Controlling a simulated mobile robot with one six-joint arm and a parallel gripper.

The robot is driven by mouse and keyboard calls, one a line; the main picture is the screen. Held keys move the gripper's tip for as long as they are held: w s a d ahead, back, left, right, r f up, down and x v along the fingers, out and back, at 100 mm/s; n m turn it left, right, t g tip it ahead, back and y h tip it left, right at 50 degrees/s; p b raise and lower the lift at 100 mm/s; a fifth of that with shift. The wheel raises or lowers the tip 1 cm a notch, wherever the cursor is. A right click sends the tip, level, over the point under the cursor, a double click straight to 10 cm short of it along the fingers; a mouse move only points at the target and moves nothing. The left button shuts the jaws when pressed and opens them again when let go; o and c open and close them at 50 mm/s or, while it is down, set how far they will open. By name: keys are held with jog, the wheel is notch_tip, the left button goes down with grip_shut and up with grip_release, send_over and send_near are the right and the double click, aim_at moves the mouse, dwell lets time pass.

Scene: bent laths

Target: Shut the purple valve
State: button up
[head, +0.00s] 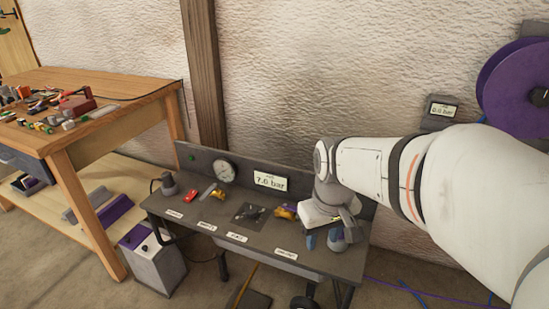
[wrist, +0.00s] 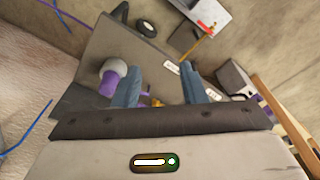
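My gripper (head: 323,238) hangs above the right end of a grey bench (head: 225,232). In the wrist view its two blue-grey fingers (wrist: 163,72) stand apart with no object gripped. A small yellow valve with purple on it (head: 285,211) sits just left of my gripper on the bench top. In the wrist view, yellow and purple bits (wrist: 151,101) show low between the fingers, partly hidden by the gripper body. I cannot tell how its handle is turned. A round grey knob with a purple base (wrist: 107,86) stands beside the left finger.
The bench also carries a red valve (head: 190,196), a yellow valve (head: 217,193), a dark square plate (head: 249,213), a gauge (head: 224,171) and a display reading 7.0 bar (head: 270,181). A cluttered wooden table (head: 137,101) stands left, a purple reel (head: 505,85) hangs right.

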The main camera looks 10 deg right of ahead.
jog(key=w+f+n, duration=0.2)
jog(key=w+n, duration=0.1)
jog(key=w, duration=0.5)
jog(key=w+d+f+n+g+b, duration=0.1)
jog(key=w+f+n, duration=0.1)
jog(key=w, duration=0.6)
jog(key=w+f+n+b, duration=0.1)
jog(key=w+n, duration=0.3)
jog(key=w, duration=0.4)
jog(key=shift+w+d+f+n, duration=0.15)
jog(key=shift+f+n, duration=0.15)
jog(key=shift+f, duration=0.75)
notch_tip(320, 180, down, 7)
jog(key=shift+r+b, duration=0.1)
jog(key=shift+b, duration=0.95)
grip_shut()
